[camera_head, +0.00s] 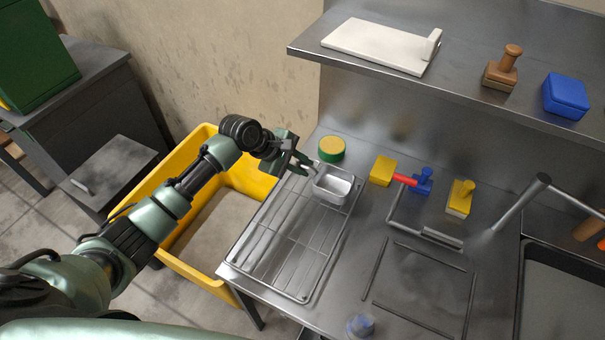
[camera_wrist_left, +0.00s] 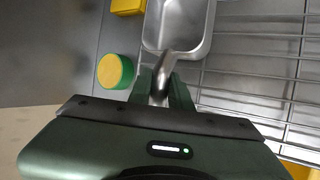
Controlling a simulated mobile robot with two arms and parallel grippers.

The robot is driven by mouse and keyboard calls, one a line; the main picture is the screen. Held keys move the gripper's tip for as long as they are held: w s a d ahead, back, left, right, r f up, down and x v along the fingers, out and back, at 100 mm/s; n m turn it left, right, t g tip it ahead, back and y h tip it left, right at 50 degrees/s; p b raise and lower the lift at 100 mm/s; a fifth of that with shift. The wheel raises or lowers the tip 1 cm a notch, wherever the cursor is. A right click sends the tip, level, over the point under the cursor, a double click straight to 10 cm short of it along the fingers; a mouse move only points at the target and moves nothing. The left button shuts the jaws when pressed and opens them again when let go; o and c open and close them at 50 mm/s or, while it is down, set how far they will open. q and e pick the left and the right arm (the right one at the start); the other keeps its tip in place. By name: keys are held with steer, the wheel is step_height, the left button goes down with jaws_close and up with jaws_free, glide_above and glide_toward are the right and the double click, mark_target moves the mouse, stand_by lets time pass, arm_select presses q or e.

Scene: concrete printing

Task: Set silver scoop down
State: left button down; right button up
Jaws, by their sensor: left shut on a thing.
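The silver scoop (camera_head: 332,187) is a square metal pan with a short handle. It is at the far end of the wire rack (camera_head: 290,262) on the steel counter. My left gripper (camera_head: 308,167) is shut on its handle, as the left wrist view shows, with the handle (camera_wrist_left: 164,72) between the fingers (camera_wrist_left: 162,88) and the pan (camera_wrist_left: 178,22) beyond. The pan looks level and open side up. I cannot tell whether it touches the rack or hangs just above it. My right gripper is not in view.
A green and yellow round container (camera_head: 331,149) stands close behind the scoop. A yellow bin (camera_head: 179,262) is left of the counter. The near rack is bare.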

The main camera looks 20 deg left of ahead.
arm_select(q)
steer(key=shift+f, duration=2)
steer(key=shift+f, duration=0.15)
steer(key=c, duration=1.3)
jaws_free()
steer(key=v, duration=1.2)
steer(key=shift+b, duration=0.35)
